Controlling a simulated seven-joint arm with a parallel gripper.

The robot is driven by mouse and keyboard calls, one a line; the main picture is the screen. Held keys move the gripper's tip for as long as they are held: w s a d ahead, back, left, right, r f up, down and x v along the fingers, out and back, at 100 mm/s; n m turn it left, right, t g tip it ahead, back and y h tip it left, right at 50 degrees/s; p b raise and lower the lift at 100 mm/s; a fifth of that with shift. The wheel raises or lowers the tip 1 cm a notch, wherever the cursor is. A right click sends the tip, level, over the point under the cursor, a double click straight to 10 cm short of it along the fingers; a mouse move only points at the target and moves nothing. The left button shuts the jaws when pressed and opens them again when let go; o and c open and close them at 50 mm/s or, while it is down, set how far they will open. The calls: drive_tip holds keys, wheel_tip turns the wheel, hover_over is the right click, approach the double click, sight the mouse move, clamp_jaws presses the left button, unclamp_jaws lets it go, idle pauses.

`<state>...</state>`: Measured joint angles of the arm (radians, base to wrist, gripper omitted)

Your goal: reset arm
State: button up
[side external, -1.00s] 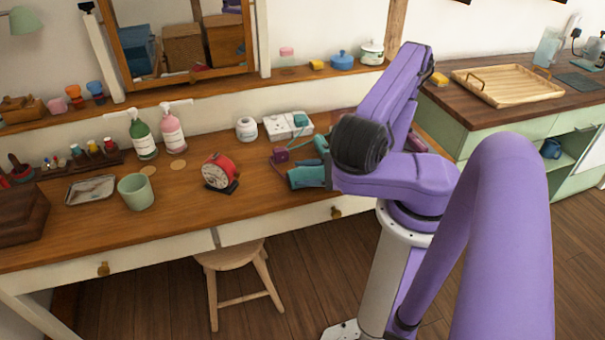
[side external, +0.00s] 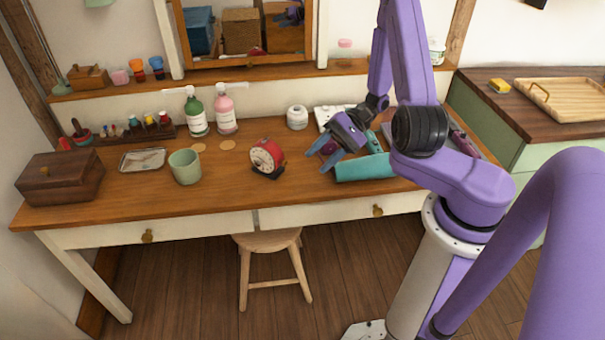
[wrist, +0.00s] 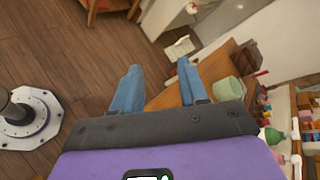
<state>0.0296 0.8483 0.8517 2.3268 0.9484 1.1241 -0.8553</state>
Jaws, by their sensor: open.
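My gripper (side external: 321,155) is above the desk, to the right of the red alarm clock, with its blue fingers pointing left. In the wrist view the two blue fingers of my gripper (wrist: 158,68) stand apart with nothing between them, so it is open and empty. My purple arm comes down to it from the upper right in the side view. A teal object (side external: 362,168) lies on the desk just below and right of my gripper; part of it is hidden behind my arm. I cannot tell whether the two touch.
On the wooden desk (side external: 220,190) are the red alarm clock (side external: 267,157), a green cup (side external: 185,166), a tray (side external: 143,159), two pump bottles (side external: 196,112) and a wooden box (side external: 60,178). A stool (side external: 268,240) stands below. The floor (wrist: 70,60) in front is clear.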

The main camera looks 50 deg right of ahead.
drive_tip(key=s+a+r+n+g+h, duration=0.1)
drive_tip(key=s+a+r+n+h, duration=0.3)
drive_tip(key=n, duration=0.8)
drive_tip(key=s+a+r+n+g+h, duration=0.2)
drive_tip(key=s+r+n+h, duration=0.6)
drive_tip(key=s+n, duration=0.4)
drive_tip(key=shift+s+a+r, duration=0.55)
drive_tip(key=shift+s+a, duration=0.2)
drive_tip(key=shift+a, duration=0.1)
drive_tip(key=shift+o, duration=0.2)
idle(0.5)
